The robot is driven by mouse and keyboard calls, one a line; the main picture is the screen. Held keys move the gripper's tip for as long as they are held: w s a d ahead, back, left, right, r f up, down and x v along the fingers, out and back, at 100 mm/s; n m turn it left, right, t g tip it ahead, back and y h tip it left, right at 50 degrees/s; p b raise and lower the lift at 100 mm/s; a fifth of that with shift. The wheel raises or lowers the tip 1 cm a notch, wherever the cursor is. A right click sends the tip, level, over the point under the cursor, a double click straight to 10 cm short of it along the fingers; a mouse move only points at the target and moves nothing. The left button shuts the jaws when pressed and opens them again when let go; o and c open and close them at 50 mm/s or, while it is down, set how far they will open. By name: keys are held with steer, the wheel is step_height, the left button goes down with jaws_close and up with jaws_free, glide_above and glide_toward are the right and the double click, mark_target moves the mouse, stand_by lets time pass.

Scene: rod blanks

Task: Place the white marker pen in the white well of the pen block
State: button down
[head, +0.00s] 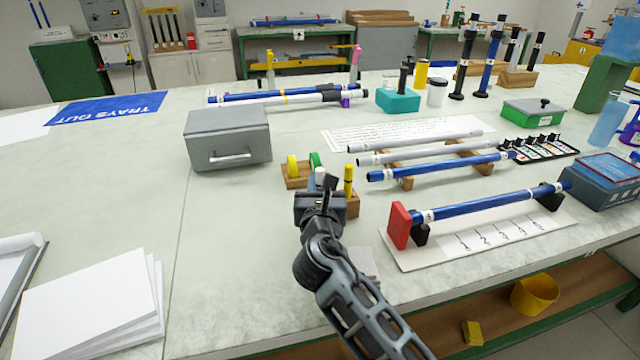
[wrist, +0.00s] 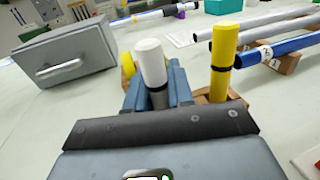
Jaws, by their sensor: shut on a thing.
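The white marker pen (wrist: 150,60) stands roughly upright between the fingers of my gripper (wrist: 158,95), which is shut on it. In the head view the pen's white top (head: 320,176) shows just above my gripper (head: 322,190). The wooden pen block (head: 353,206) is right beside and partly behind the gripper. A yellow marker (head: 348,180) stands upright in it, right of the white pen; it also shows in the wrist view (wrist: 223,58). The white well and the pen's lower end are hidden by my gripper, so I cannot tell whether the pen is in the block.
A wooden holder (head: 297,181) with yellow and green rolls stands just behind left. A grey box (head: 229,139) is farther left. Blue and grey rods on wooden rests (head: 407,183) and a red-ended fixture (head: 398,226) lie to the right. The table is clear at left centre.

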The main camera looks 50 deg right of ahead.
steer(key=c, duration=1)
jaws_free()
steer(key=shift+f, duration=0.1)
steer(key=v, duration=1.2)
